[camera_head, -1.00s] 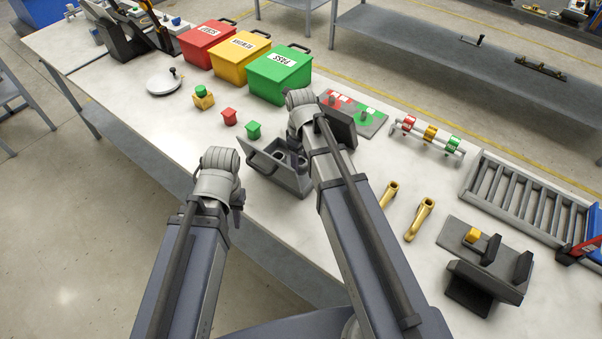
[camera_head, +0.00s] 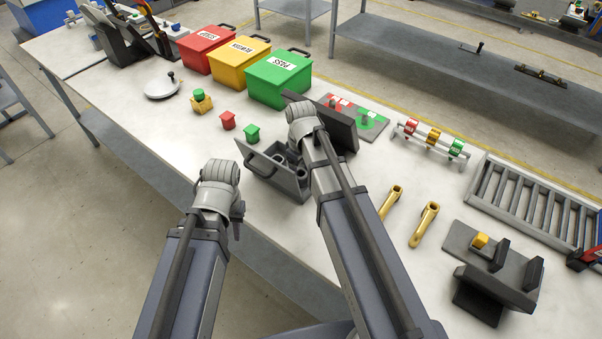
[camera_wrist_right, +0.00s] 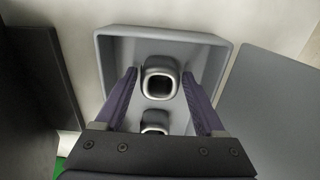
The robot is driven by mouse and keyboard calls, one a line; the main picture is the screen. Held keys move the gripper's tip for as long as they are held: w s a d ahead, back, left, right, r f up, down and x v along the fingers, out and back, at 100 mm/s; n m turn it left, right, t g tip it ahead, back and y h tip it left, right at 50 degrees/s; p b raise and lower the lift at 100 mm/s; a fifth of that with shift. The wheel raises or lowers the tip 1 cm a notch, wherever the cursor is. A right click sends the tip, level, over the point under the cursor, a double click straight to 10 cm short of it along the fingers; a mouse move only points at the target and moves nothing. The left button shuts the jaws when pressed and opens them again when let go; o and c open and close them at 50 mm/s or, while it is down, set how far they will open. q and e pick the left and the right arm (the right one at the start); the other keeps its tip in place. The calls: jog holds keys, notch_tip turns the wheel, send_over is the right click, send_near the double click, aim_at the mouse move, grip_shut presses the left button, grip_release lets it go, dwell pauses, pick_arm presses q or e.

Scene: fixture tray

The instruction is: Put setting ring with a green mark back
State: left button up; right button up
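A rack at the right of the head view carries a red-marked ring (camera_head: 408,127), a yellow-marked ring (camera_head: 433,135) and a green-marked ring (camera_head: 456,147) side by side on a bar. My right gripper (camera_wrist_right: 160,97) is open over a grey open box (camera_wrist_right: 220,65), which also shows in the head view (camera_head: 290,183). Two silver hollow pieces, one nearer (camera_wrist_right: 155,120) and one farther (camera_wrist_right: 160,82), stand in it; the farther one lies between the fingers, with no clear contact. No colour mark shows on them. My left gripper (camera_head: 237,216) is mostly hidden behind its wrist, left of the box.
Red (camera_head: 205,50), yellow (camera_head: 240,62) and green (camera_head: 280,80) bins stand at the back. A marked board (camera_head: 360,118) lies behind the right wrist. Gold handles (camera_head: 424,224), a grey fixture (camera_head: 495,265) and a roller frame (camera_head: 530,203) occupy the right side.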

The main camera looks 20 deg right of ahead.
jog(key=shift+o, duration=1)
notch_tip(320, 180, up, 12)
jog(key=p, duration=1.2)
jog(key=shift+r, duration=0.15)
jog(key=shift+c, duration=0.4)
